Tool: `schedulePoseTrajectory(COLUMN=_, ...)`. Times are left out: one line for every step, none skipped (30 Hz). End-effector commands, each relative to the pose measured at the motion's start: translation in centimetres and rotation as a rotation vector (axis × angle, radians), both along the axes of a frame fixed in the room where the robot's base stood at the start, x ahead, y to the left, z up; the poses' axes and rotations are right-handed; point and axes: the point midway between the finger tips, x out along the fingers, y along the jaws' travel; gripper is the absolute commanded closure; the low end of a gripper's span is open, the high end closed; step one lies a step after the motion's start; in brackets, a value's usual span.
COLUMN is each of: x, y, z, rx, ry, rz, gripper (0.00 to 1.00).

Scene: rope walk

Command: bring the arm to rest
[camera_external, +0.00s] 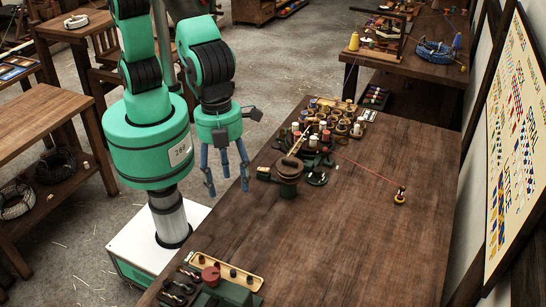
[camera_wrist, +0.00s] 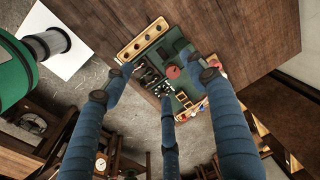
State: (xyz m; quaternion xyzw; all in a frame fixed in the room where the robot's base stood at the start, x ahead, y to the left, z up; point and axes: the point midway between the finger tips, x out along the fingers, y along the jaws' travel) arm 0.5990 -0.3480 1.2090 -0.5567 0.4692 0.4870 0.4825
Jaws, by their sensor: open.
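My arm is green with black joints and stands on a white base beside the long dark wooden table (camera_external: 345,230). My gripper (camera_external: 226,188) hangs fingers down at the table's left edge, with its blue fingers spread and nothing between them. In the wrist view my gripper (camera_wrist: 165,95) shows three blue fingers apart, with the floor and the table's end beyond them. The arm is bent at the elbow, close to its own column.
A cluster of spools and a round dark wooden piece (camera_external: 289,168) stand right of my gripper. A small figure-like piece (camera_external: 400,196) sits farther right at the end of a red cord. A green tray (camera_external: 225,292) lies at the near end. The table's right half is largely clear.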

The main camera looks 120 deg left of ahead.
Motion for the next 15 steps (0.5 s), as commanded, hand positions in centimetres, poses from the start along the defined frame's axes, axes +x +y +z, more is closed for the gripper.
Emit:
schedulePoseTrajectory(x=-0.3, y=1.7, z=1.2, rx=-0.011, ry=-0.012, rz=0.047, gripper=0.43)
schedulePoseTrajectory(x=-0.4, y=2.7, z=1.9, rx=-0.017, ry=-0.018, rz=0.077, gripper=0.43)
schedulePoseTrajectory(x=-0.7, y=3.9, z=2.7, rx=-0.024, ry=-0.025, rz=0.117, gripper=0.43)
schedulePoseTrajectory(x=-1.0, y=4.9, z=3.3, rx=-0.030, ry=-0.031, rz=0.145, gripper=0.43)
schedulePoseTrajectory(x=-1.2, y=5.8, z=3.9, rx=-0.036, ry=-0.037, rz=0.176, gripper=0.43)
schedulePoseTrajectory(x=-1.7, y=7.0, z=4.6, rx=-0.044, ry=-0.043, rz=0.215, gripper=0.43)
schedulePoseTrajectory(x=-2.0, y=7.9, z=5.3, rx=-0.051, ry=-0.050, rz=0.243, gripper=0.43)
schedulePoseTrajectory(x=-2.3, y=8.8, z=5.7, rx=-0.056, ry=-0.055, rz=0.273, gripper=0.43)
schedulePoseTrajectory(x=-2.8, y=10.0, z=6.4, rx=-0.065, ry=-0.062, rz=0.311, gripper=0.43)
schedulePoseTrajectory(x=-3.2, y=10.9, z=6.9, rx=-0.071, ry=-0.068, rz=0.340, gripper=0.43)
schedulePoseTrajectory(x=-3.6, y=11.8, z=7.4, rx=-0.078, ry=-0.074, rz=0.370, gripper=0.43)
schedulePoseTrajectory(x=-4.2, y=13.0, z=7.9, rx=-0.087, ry=-0.082, rz=0.409, gripper=0.43)
schedulePoseTrajectory(x=-4.7, y=13.8, z=8.3, rx=-0.093, ry=-0.086, rz=0.438, gripper=0.43)
schedulePoseTrajectory(x=-5.1, y=14.6, z=8.8, rx=-0.100, ry=-0.093, rz=0.467, gripper=0.43)
schedulePoseTrajectory(x=-5.8, y=15.8, z=9.2, rx=-0.109, ry=-0.100, rz=0.505, gripper=0.43)
